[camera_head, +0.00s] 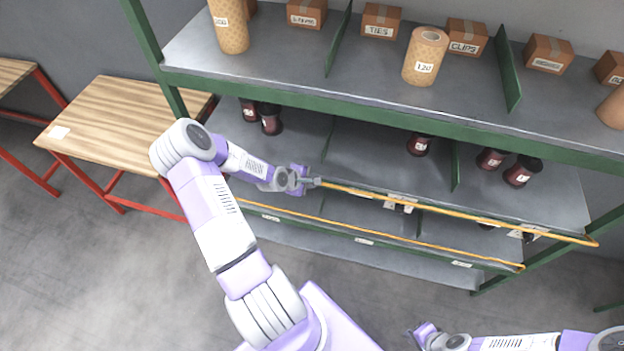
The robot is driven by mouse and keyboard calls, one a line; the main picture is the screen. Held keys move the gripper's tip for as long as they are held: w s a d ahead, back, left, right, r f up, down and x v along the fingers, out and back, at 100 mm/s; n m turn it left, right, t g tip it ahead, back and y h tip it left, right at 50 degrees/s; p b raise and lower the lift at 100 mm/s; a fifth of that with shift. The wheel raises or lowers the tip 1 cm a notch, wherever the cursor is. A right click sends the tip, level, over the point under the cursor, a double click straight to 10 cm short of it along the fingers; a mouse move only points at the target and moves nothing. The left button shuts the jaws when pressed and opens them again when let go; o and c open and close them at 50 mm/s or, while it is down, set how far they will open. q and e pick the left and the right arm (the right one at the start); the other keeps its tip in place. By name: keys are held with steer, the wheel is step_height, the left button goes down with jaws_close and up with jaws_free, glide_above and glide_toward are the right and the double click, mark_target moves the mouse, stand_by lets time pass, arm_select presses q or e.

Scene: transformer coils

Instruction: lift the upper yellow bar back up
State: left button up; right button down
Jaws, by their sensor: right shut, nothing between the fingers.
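The upper yellow bar (455,213) runs along the front of the middle shelf, from my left gripper to a bent end at the right. My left gripper (315,182) is at the left end of this bar, with its fingertips touching or very near it. The fingers are too small to tell whether they are shut on it. A lower yellow bar (400,239) runs along the shelf below. My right gripper (418,333) is shut and empty at the bottom, low in front of the rack and well apart from both bars.
The green-framed rack (390,113) holds cardboard boxes and tan rolls (425,57) on top, and dark red coils (420,145) on the middle shelf. A wooden bench (115,118) with red legs stands left. The floor before the rack is clear.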

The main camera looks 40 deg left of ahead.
arm_select(q)
steer(key=shift+o, duration=1.2)
steer(key=p+v, duration=0.1)
steer(key=v, duration=0.6)
steer(key=shift+s+r, duration=0.2)
